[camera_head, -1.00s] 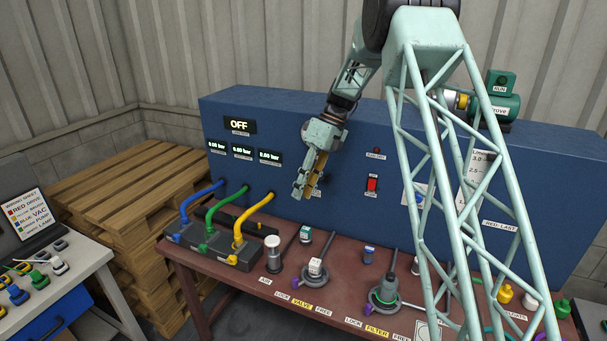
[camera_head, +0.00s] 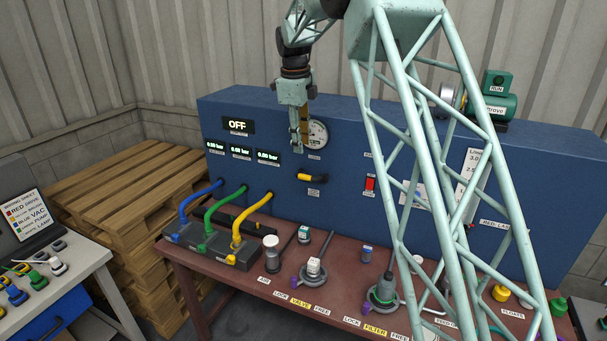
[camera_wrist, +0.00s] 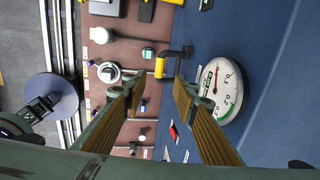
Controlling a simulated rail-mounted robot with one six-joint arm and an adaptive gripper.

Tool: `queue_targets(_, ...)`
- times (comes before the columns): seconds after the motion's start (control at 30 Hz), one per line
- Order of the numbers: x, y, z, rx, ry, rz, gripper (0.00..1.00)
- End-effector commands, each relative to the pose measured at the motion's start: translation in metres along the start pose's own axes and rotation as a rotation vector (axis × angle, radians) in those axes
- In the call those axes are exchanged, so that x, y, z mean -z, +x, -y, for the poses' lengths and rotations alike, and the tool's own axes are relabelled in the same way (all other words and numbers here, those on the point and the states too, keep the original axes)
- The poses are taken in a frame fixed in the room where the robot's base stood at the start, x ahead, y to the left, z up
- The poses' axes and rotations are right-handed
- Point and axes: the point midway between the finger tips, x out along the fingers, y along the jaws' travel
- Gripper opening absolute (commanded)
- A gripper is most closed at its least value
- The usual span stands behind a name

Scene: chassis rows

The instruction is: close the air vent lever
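A small lever with a yellow grip and black ends (camera_head: 304,177) is on the blue panel below a round gauge, lying about level in the head view. Small labels above and below it are too small to read. In the wrist view the lever's yellow grip (camera_wrist: 160,67) shows past my fingertips, with its black bent arm beside it. My gripper (camera_head: 299,150) points down in front of the panel, just above the lever. In the wrist view my gripper (camera_wrist: 157,86) has its two fingers apart with nothing between them. It appears not to touch the lever.
The gauge (camera_head: 317,133) is close beside my fingers. A red switch (camera_head: 370,184) is right of the lever. Blue, green and yellow hoses (camera_head: 238,233) run from the panel to the left. The brown bench (camera_head: 230,287) below bears several valves and labels.

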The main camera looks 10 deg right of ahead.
Motion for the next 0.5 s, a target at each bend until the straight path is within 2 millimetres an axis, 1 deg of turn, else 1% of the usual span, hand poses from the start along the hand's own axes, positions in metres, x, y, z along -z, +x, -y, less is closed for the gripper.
queue_targets(0.27,0.000,0.003,0.000,-0.002,0.000,0.000,0.26)
queue_targets(0.37,0.000,0.008,-0.001,-0.002,0.000,-0.001,0.26)
queue_targets(0.5,0.000,0.019,-0.001,-0.003,0.000,-0.001,0.26)
